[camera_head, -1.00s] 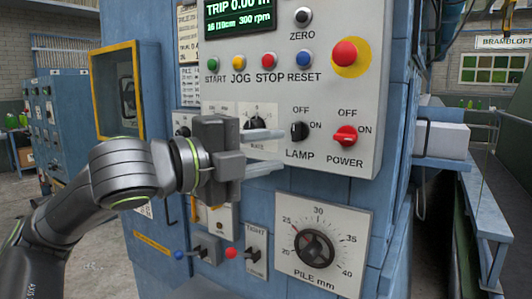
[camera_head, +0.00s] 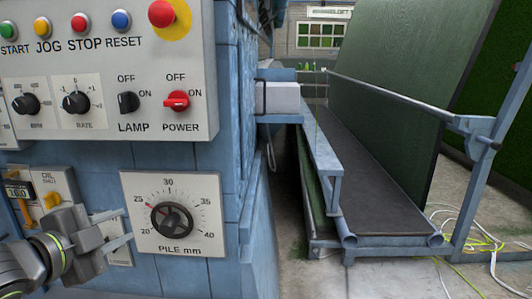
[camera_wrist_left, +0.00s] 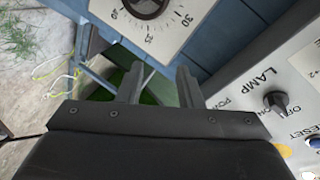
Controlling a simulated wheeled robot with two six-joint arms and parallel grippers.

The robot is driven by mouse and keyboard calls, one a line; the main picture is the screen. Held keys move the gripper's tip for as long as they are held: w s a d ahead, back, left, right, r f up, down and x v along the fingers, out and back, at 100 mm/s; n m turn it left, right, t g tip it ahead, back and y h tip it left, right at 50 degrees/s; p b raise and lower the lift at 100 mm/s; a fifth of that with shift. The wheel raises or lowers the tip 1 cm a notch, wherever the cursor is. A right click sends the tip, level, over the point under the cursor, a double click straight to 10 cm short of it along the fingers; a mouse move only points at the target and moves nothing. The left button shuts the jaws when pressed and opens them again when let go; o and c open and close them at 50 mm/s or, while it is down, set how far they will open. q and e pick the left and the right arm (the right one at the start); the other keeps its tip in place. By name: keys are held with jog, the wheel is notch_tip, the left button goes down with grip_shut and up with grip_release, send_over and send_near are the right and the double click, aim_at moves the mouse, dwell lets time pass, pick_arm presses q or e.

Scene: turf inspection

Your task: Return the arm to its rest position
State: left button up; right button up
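My left gripper (camera_head: 122,228) is at the lower left of the head view, in front of the machine and just left of the PILE mm dial (camera_head: 172,221). Its two fingers are apart with nothing between them. In the left wrist view the fingers (camera_wrist_left: 160,88) are also apart and empty, with the dial plate (camera_wrist_left: 160,25) beyond them. Whether a fingertip touches the plate I cannot tell. Most of my left arm is cut off by the frame edge. My right arm is not in view.
A control panel (camera_head: 205,60) with buttons, a LAMP switch (camera_head: 129,102) and a red POWER switch (camera_head: 176,100) is above the gripper. To the right stands a long conveyor bed (camera_head: 375,165) with a rail. Yellow and white cables (camera_head: 480,240) lie on the floor.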

pick_arm(q)
jog(key=s+a+f+n+g+y, duration=0.1)
jog(key=s+f+n, duration=0.15)
jog(key=f, duration=0.55)
jog(key=s+a+f+n+g+y, duration=0.1)
jog(key=f+n+y, duration=0.15)
jog(key=f, duration=0.45)
jog(key=s+a+f+n+g+y, duration=0.1)
jog(key=s+f+n+g, duration=0.4)
jog(key=s+f, duration=0.65)
jog(key=s+f+n+g+y, duration=0.25)
jog(key=s+f+n, duration=0.35)
jog(key=s+f, duration=0.55)
jog(key=s+a+f+g+h, duration=0.1)
jog(key=s+f, duration=0.1)
jog(key=f, duration=1.3)
jog(key=s+f+g, duration=0.2)
jog(key=s+f, duration=0.1)
jog(key=f, duration=1.1)
jog(key=s+f, duration=0.7)
jog(key=s+r+p, duration=0.3)
jog(key=r+p, duration=0.5)
jog(key=p, duration=0.4)
jog(key=shift+s+d+r+h, duration=0.25)
jog(key=shift+s+r+h, duration=0.05)
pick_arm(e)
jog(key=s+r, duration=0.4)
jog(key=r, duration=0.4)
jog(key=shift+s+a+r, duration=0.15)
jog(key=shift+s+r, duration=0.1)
